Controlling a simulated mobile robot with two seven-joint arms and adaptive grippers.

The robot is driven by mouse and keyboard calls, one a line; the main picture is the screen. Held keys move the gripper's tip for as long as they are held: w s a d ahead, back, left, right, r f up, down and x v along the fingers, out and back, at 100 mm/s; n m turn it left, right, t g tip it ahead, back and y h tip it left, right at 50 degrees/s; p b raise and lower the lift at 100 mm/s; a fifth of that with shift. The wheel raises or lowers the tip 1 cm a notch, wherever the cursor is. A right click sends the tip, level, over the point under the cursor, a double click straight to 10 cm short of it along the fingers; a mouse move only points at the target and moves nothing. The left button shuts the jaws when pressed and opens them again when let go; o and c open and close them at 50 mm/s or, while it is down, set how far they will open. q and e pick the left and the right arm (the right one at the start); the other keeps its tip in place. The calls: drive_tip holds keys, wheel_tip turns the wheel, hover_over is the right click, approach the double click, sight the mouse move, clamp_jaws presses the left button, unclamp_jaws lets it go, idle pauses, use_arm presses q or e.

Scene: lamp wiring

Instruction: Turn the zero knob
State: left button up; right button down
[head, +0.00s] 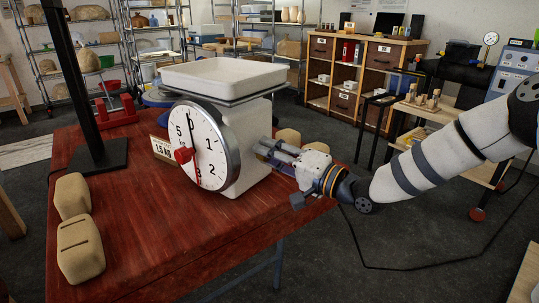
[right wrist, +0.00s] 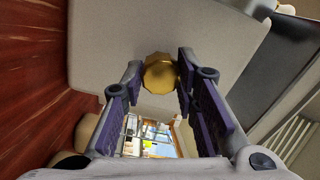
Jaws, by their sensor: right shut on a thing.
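The white scale (head: 240,150) stands on the red table, with an empty tray on top and a round numbered dial (head: 200,145) facing left and front. The zero knob (right wrist: 160,73) is a faceted brass-coloured knob on the scale's side. It shows in the right wrist view between the fingertips. My right gripper (head: 262,148) reaches in from the right against that side and is shut on the knob; its fingers also show in the wrist view (right wrist: 160,82). In the head view the gripper hides the knob. My left gripper is not in view.
The red table (head: 140,250) has free room at its front. Two tan blocks (head: 80,250) lie at its left edge, and more blocks (head: 288,136) sit behind my right gripper. A black post (head: 98,155) stands at left. A small card (head: 162,150) is by the dial.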

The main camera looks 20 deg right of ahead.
drive_tip(key=m, duration=0.4)
drive_tip(key=shift+f+m, duration=0.1)
drive_tip(key=shift+m, duration=0.3)
idle(0.4)
drive_tip(key=c, duration=1.2)
unclamp_jaws()
drive_tip(key=shift+c, duration=0.2)
drive_tip(key=v, duration=1.2)
drive_tip(key=shift+s+a, duration=0.1)
